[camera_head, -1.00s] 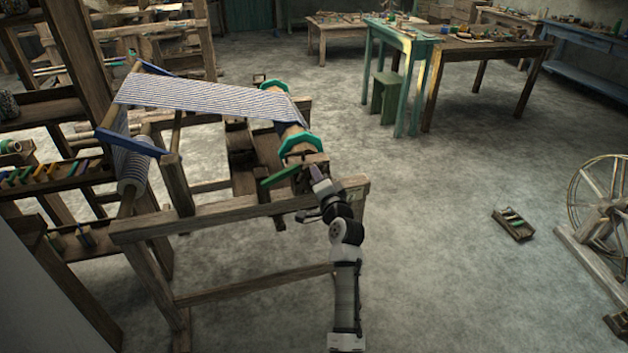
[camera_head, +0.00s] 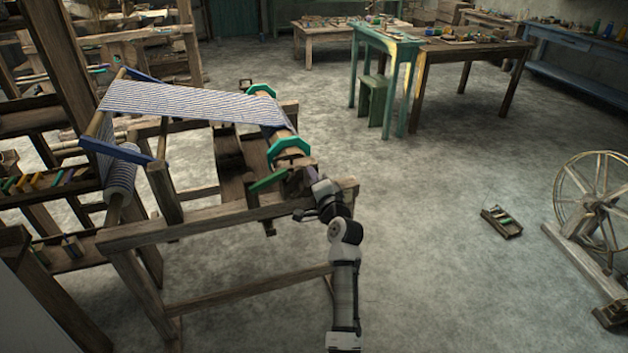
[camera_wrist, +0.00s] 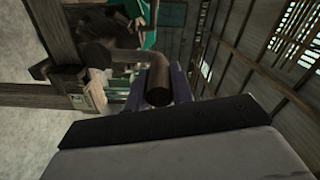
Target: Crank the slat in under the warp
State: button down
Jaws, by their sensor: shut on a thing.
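The striped blue-and-white warp (camera_head: 190,102) stretches across the loom to a cloth beam with teal end discs; the near disc (camera_head: 289,148) faces my arm. My gripper (camera_head: 299,186) is at the near end of this beam, by the loom's front right corner. In the wrist view, the purple fingers of my gripper (camera_wrist: 160,84) are shut around a dark brown round crank handle (camera_wrist: 158,92). The crank arm (camera_wrist: 125,62) runs left from it. A green bar (camera_head: 268,180) sticks out left below the near disc. I cannot make out the slat for certain.
The loom's front rail (camera_head: 200,223) runs left of my gripper, and an upright post (camera_head: 163,192) stands behind it. The floor to the right is open. A small tray (camera_head: 502,222) and a spinning wheel (camera_head: 597,200) stand farther right.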

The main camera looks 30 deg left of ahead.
jog(key=shift+w+d+r, duration=0.2)
jog(key=shift+w+d, duration=0.05)
jog(key=c, duration=1.3)
grip_release()
jog(key=shift+o, duration=0.5)
jog(key=shift+s+a+f, duration=0.1)
jog(key=shift+f, duration=0.05)
jog(key=shift+s, duration=0.1)
jog(key=shift+s+d+f, duration=0.15)
jog(key=shift+d, duration=0.05)
jog(key=b+v, duration=0.3)
jog(key=v, duration=1)
